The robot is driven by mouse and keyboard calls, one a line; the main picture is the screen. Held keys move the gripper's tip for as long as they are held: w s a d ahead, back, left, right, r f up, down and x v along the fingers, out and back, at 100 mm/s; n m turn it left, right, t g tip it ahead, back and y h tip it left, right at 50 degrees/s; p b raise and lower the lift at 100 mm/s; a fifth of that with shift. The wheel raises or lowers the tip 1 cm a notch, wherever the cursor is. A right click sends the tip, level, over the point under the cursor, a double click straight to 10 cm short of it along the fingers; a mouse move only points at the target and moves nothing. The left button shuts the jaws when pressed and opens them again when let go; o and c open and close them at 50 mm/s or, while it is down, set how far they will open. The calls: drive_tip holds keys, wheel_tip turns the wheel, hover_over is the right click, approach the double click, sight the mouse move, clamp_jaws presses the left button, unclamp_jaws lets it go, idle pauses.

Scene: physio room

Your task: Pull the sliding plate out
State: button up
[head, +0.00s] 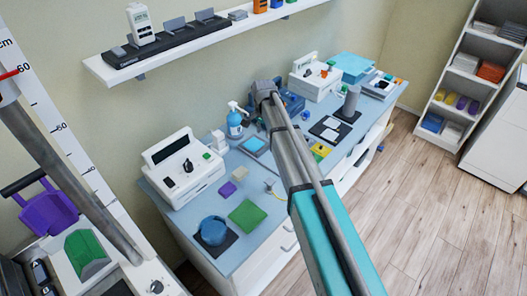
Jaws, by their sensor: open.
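I cannot tell which part is the sliding plate. White devices stand on the blue-topped counter (217,262): one with a dark panel and knobs (185,168) at left, another (314,76) at the back. Flat pieces also lie there: a light blue square in a dark frame (254,145) and a green square (247,215). My arm reaches up across the counter from the bottom, and its far joint is near a dark blue object (292,103). My gripper is not visible; the arm hides part of the counter.
A blue pump bottle (235,122), a blue round bowl on a dark mat (213,231) and a grey cylinder (350,101) stand on the counter. A wall shelf (190,44) hangs above. A measuring scale (62,135) rises at left. The wooden floor (430,210) at right is clear.

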sight(264, 148)
drive_tip(key=shift+f+b, duration=4.05)
drive_tip(key=shift+f, duration=0.3)
clamp_jaws()
